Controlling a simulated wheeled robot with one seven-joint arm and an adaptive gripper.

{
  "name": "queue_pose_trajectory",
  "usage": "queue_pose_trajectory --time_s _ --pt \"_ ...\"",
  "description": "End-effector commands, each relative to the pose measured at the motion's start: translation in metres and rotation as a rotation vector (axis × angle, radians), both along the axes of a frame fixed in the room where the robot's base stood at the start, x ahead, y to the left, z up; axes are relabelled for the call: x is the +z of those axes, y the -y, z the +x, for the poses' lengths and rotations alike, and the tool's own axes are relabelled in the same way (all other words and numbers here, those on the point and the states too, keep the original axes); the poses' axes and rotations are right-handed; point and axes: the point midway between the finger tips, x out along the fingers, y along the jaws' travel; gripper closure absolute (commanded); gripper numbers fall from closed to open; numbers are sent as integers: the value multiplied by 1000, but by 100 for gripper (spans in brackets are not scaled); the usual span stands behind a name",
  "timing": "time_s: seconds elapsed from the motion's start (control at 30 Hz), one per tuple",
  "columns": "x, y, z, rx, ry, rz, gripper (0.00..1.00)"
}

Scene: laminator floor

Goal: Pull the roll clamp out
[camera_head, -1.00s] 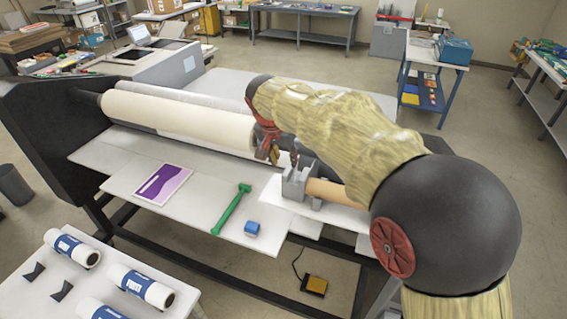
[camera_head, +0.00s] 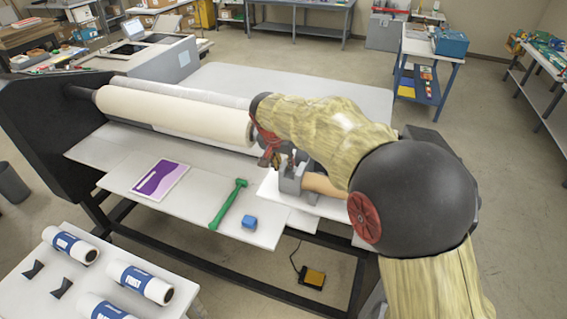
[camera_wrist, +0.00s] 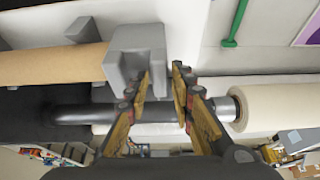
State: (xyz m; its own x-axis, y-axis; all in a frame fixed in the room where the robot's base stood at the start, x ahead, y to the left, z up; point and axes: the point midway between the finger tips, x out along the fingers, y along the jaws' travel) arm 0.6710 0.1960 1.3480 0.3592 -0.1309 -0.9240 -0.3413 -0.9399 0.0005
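The roll clamp, a grey block with a notched top (camera_head: 289,181), stands at the right of the laminator, beside the tan roll (camera_head: 322,185). In the wrist view the clamp (camera_wrist: 128,50) is at upper left of centre, against the end of the tan roll (camera_wrist: 50,62). My gripper (camera_head: 279,159) is at the clamp's far side in the head view. In the wrist view my gripper (camera_wrist: 162,85) has its fingers apart. The left finger overlaps the clamp's lower right part, and the clamp's right edge shows in the gap. I cannot tell whether they touch.
A cream roll (camera_head: 175,113) on a dark shaft lies left of my gripper. White rolls lie on a front-left table.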

Motion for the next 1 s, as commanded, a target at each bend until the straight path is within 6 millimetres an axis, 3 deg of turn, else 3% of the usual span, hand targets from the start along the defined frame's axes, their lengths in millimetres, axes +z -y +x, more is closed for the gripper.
queue_pose_trajectory --time_s 0.37,1.0 --pt "0 0 0 0 0 0 100" --pt "0 -3 1 0 1 1 100"
